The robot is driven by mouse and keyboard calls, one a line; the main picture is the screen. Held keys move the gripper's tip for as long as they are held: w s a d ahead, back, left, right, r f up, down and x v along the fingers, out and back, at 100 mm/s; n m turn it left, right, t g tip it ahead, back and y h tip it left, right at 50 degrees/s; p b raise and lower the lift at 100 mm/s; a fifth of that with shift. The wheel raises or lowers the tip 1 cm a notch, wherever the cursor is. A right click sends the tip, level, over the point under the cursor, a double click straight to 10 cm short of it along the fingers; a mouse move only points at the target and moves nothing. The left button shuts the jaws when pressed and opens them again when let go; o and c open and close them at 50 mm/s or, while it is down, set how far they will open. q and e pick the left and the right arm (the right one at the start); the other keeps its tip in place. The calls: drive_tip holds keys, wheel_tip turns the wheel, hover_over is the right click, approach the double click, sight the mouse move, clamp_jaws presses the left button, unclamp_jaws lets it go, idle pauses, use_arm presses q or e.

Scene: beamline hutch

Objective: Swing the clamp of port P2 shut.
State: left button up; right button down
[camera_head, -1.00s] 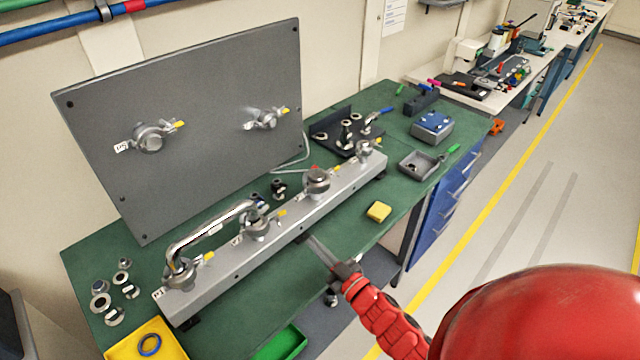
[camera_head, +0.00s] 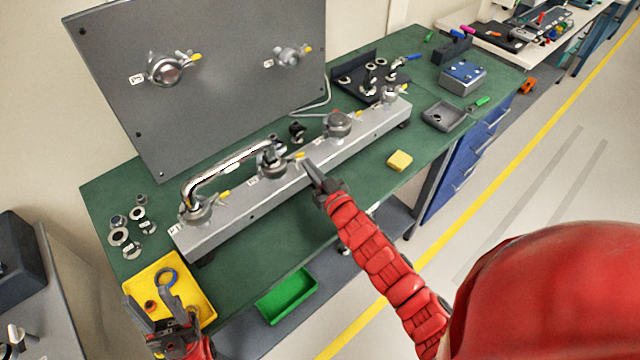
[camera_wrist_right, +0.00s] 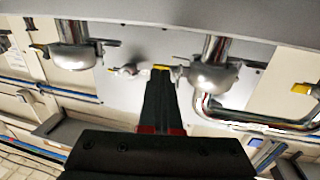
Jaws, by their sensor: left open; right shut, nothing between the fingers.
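Port P2 (camera_head: 270,160) is the second port from the left on the grey manifold, with one end of the bent metal pipe (camera_head: 228,165) on it. Its clamp has a yellow-tipped lever (camera_head: 298,156) sticking out to the right; I cannot tell how far the clamp is open. My right gripper (camera_head: 313,170) is shut and empty just in front of this lever. In the right wrist view, its fingertips (camera_wrist_right: 160,77) are close to the yellow tip (camera_wrist_right: 161,67); contact is unclear. Port P2 also shows there (camera_wrist_right: 214,72). My left gripper (camera_head: 163,312) is open, over the yellow tray.
Port P1 (camera_head: 196,211) holds the pipe's other end. Port P3 (camera_head: 340,124) and a further port (camera_head: 390,94) stand to the right. A panel (camera_head: 220,100) rises behind. The yellow tray (camera_head: 200,295), green tray (camera_head: 287,297) and yellow block (camera_head: 399,160) are in front.

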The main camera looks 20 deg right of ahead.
sight(303, 155)
drive_tip(key=shift+w+a, duration=0.15)
drive_tip(key=shift+w, duration=0.5)
drive_tip(key=shift+w+f+b, duration=0.1)
drive_tip(key=shift+w+b, duration=0.85)
drive_tip(key=shift+w, duration=0.3)
drive_tip(key=shift+r, duration=0.25)
